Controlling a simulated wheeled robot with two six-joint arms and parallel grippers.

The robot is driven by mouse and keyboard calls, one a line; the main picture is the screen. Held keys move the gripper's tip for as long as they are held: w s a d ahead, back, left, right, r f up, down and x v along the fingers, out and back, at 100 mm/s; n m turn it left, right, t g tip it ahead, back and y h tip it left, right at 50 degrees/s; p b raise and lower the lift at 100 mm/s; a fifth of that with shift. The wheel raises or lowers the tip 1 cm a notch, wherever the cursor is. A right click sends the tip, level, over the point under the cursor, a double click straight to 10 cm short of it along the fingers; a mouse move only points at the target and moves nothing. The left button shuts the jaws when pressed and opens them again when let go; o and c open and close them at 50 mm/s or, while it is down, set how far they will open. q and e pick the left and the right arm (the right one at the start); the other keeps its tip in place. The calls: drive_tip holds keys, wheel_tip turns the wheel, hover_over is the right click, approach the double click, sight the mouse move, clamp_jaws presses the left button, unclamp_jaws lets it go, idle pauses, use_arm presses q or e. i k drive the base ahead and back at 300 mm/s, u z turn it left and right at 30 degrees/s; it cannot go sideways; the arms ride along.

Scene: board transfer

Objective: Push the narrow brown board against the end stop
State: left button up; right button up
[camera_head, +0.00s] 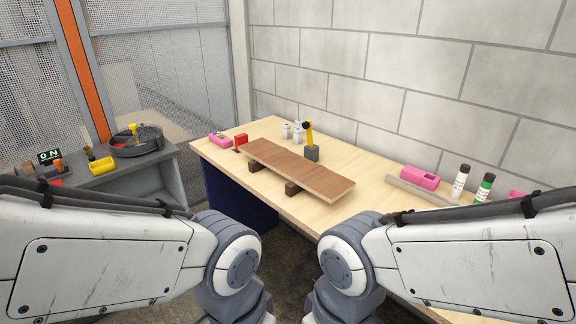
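The narrow brown board (298,169) lies raised on two dark brown support blocks, one under its far left part (254,167) and one nearer its middle (292,188). A red upright block (241,141), which looks like the end stop, stands at the board's far left end. I cannot tell whether the two touch. The board's near right end points toward the front of the table. My two arms come in from the left and right at the bottom, and both end below the picture edge. Neither gripper shows.
The light wooden table (222,152) also holds a yellow-and-grey device (311,150) behind the board, white jars (297,134), a pink box (419,177), a grey bar (420,190) and two bottles (461,180). A block wall stands behind. A grey bench (160,170) is left.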

sight(326, 185)
drive_tip(key=u, duration=0.05)
drive_tip(key=k, duration=0.45)
drive_tip(key=z, duration=0.45)
drive_tip(key=i, duration=1.4)
drive_tip(key=u, duration=0.6)
